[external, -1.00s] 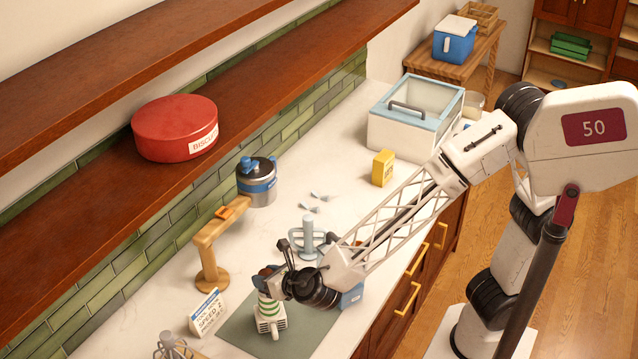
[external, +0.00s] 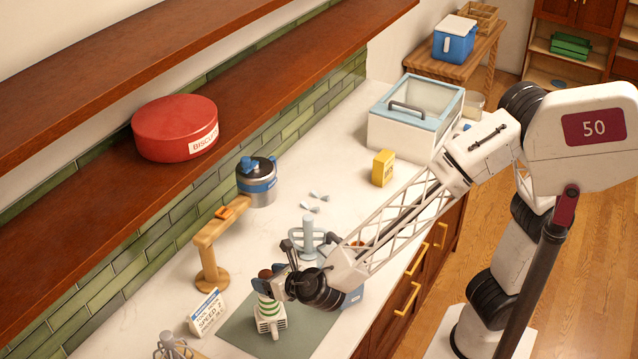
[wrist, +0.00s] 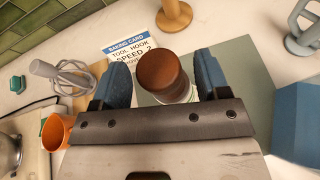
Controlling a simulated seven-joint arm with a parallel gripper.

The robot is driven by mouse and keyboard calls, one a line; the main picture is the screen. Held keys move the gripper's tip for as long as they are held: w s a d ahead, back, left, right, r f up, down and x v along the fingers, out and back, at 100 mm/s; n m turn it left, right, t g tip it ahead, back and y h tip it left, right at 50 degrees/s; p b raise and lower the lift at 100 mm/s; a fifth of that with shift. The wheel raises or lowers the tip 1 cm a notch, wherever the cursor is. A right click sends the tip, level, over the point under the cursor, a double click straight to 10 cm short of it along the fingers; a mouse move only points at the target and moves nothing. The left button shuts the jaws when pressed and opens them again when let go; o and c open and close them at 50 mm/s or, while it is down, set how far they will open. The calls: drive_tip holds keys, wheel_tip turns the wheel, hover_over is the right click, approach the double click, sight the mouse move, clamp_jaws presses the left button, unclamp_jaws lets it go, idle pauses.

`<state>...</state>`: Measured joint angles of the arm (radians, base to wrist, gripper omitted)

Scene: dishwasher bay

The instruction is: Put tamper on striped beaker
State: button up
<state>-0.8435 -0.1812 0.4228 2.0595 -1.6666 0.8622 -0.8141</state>
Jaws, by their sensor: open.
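The tamper (wrist: 163,72), with a round brown top, stands between my gripper's fingers in the wrist view. The striped beaker (external: 267,308), white with green bands, stands upright on the grey-green mat. Its pale side (wrist: 182,98) shows just below the tamper in the wrist view. The tamper appears to be on top of the beaker, but the contact is hidden. My gripper (external: 271,277) is open, with a blue finger on each side of the tamper (wrist: 160,80) and visible gaps between.
A baking card (external: 207,312) and a wooden stand (external: 208,250) are to the left. A pale blue rack (external: 308,240) stands behind my gripper, and a blue box (wrist: 297,127) is close on the right. The grey-green mat (external: 305,335) has bare room in front.

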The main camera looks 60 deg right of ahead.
drive_tip(key=v, duration=1.1)
drive_tip(key=shift+w, duration=0.15)
idle(0.5)
drive_tip(key=d+r+m+g+h, duration=0.25)
drive_tip(key=d+m, duration=0.45)
drive_tip(key=d, duration=0.6)
drive_tip(key=d+r+m+g+h, duration=0.1)
drive_tip(key=d+m+g, duration=0.2)
drive_tip(key=d+m, duration=0.65)
drive_tip(key=s+d+r+m+g+y, duration=0.3)
drive_tip(key=s+d+m+y, duration=0.2)
drive_tip(key=s+d+m, duration=1.3)
drive_tip(key=w+d+f+g, duration=0.1)
drive_tip(key=w+f+g, duration=0.1)
drive_tip(key=f, duration=0.7)
drive_tip(key=shift+w+d+n, duration=0.15)
drive_tip(key=shift+w+n, duration=0.3)
drive_tip(key=shift+w, duration=0.4)
